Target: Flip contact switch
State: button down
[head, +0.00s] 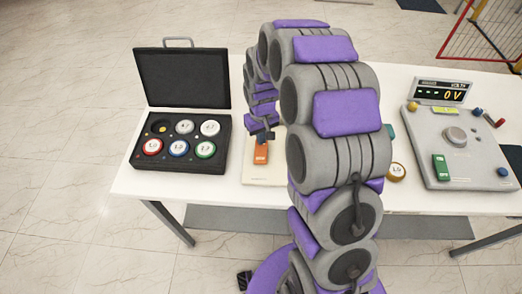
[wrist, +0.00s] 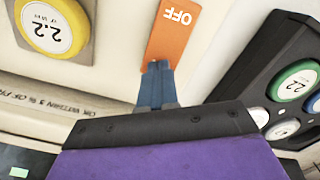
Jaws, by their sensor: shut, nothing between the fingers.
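The contact switch is an orange plate (head: 261,153) on a pale board (head: 262,174) on the table. In the wrist view the orange plate (wrist: 172,32) reads OFF, upside down. My gripper (head: 262,138) is at the plate's far end in the head view. In the wrist view my gripper (wrist: 156,68) is shut and empty, with its fingertips at the near end of the plate. They look to be touching or almost touching it; I cannot tell which. My arm hides part of the board in the head view.
A black case (head: 181,163) with several labelled discs stands open at left. A grey panel (head: 465,165) with a green block (head: 440,167) is at right, below a display (head: 442,92) reading 0 V. A yellow 2.2 disc (wrist: 50,28) is close in the wrist view.

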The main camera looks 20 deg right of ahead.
jog(key=shift+f, duration=0.45)
dwell(0.3)
jog(key=shift+r+p, duration=0.95)
jog(key=shift+r, duration=1.3)
jog(key=shift+r+p, duration=0.5)
jog(key=shift+r, duration=0.75)
